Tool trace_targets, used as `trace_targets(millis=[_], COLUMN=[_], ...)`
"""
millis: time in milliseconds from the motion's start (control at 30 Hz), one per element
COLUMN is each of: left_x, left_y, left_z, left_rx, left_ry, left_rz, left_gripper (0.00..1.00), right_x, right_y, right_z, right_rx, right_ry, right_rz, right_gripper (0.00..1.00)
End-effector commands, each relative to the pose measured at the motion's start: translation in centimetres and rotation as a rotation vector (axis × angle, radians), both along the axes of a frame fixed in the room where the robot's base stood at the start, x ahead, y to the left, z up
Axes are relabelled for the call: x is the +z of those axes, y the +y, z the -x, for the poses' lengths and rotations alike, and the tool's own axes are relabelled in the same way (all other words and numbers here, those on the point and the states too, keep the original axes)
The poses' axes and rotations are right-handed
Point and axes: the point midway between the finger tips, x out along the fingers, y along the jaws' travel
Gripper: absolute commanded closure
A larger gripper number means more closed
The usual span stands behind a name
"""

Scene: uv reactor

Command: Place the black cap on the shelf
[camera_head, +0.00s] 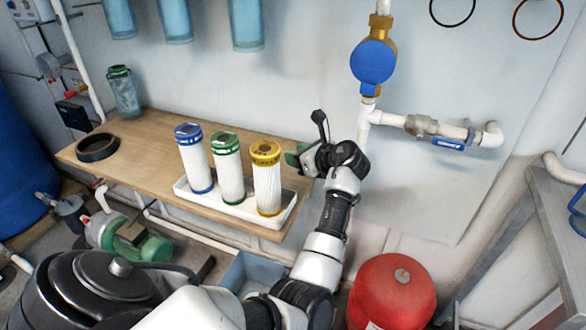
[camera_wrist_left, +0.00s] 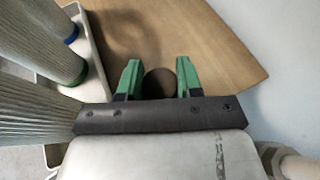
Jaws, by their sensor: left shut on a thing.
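My left gripper (camera_head: 297,158) is over the right end of the wooden shelf (camera_head: 150,125), just right of the white tray. In the left wrist view its green fingers (camera_wrist_left: 160,82) are shut on a small dark round thing, which looks like the black cap (camera_wrist_left: 159,84). The fingers stand on both sides of it, above the wood surface (camera_wrist_left: 220,60). In the head view the cap is hidden by the gripper, and I cannot tell if it touches the shelf. My right gripper is not in view.
A white tray (camera_head: 230,214) holds three filter cartridges with blue (camera_head: 197,165), green (camera_head: 228,172) and yellow (camera_head: 266,180) tops. A black ring (camera_head: 97,147) and a bluish-green canister (camera_head: 123,92) stand at the shelf's left. A blue-faced valve and pipes (camera_head: 372,60) are on the wall.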

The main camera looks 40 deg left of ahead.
Motion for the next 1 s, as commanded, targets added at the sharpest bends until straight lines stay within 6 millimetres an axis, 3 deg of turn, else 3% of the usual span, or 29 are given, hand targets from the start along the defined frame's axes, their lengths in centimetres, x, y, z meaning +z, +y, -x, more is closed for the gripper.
trace_targets(millis=[300, 767, 800, 933, 1000], left_x=[-4.7, -5.4, -5.4, -5.4, -5.3], left_y=[0.0, 0.0, 0.0, 0.0, 0.0], left_z=[0.0, 0.0, 0.0, 0.0, 0.0], left_rx=[0.0, -0.001, 0.0, 0.0, 0.0], left_ry=[0.003, 0.002, 0.0, 0.001, 0.001], left_rz=[0.0, -0.001, -0.001, 0.0, 0.0], left_gripper=[0.87, 0.87, 0.59, 0.4, 0.4], right_x=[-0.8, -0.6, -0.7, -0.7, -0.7], right_y=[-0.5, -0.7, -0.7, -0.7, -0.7], right_z=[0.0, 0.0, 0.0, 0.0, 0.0], right_rx=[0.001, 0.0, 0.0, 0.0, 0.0], right_ry=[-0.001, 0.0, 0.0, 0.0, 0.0], right_rz=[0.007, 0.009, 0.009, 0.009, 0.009], right_gripper=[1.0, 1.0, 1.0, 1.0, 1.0])
